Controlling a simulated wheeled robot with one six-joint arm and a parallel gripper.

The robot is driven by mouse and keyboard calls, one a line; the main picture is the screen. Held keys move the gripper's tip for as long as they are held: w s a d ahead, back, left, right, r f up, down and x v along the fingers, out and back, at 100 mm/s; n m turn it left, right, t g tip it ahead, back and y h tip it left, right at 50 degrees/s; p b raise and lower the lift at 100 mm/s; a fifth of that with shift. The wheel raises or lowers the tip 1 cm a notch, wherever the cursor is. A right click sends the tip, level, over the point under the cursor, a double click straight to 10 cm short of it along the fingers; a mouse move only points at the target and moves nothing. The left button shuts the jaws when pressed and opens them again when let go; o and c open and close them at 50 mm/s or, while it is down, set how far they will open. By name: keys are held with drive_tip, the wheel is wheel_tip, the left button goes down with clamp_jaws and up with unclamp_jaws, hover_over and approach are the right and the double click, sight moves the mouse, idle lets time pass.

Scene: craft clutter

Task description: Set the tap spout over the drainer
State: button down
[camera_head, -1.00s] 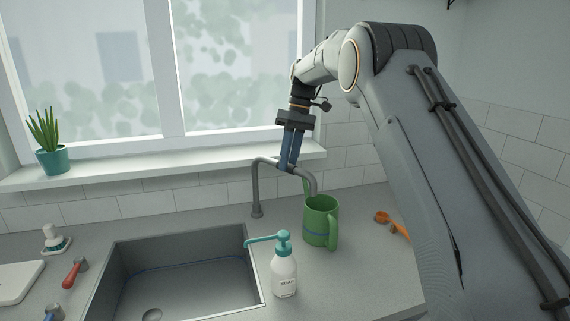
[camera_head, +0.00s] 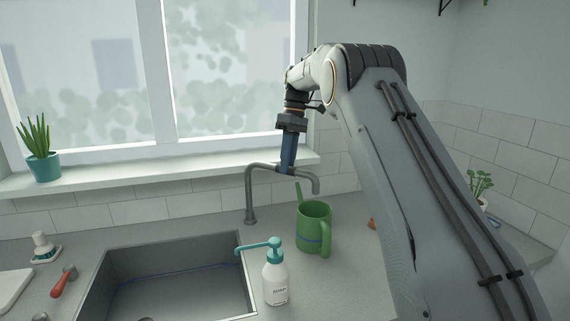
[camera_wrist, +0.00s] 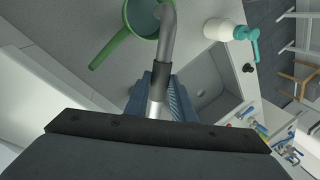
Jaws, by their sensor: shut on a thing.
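The grey tap (camera_head: 249,200) stands behind the sink's right end. Its spout (camera_head: 305,177) points right and its tip hangs above and behind the green jug (camera_head: 312,232). My gripper (camera_head: 287,172) comes down from above, shut on the spout. In the wrist view the spout (camera_wrist: 166,30) rises from between my fingers (camera_wrist: 165,95), with its tip end over the jug (camera_wrist: 143,15). The sink basin (camera_head: 180,285) is left of the jug, and the spout is not over it. A white board-like thing (camera_head: 12,284), possibly the drainer, is cut off at the left edge.
A soap pump bottle (camera_head: 275,283) with a teal nozzle stands between sink and jug. A red-handled tool (camera_head: 63,281) and a brush (camera_head: 44,247) lie left of the sink. A potted plant (camera_head: 43,165) stands on the window sill.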

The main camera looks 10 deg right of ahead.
drive_tip(key=c, duration=1.5)
unclamp_jaws()
drive_tip(key=shift+a+r, duration=0.1)
drive_tip(key=shift+b+v, duration=0.95)
drive_tip(key=shift+v, duration=2.95)
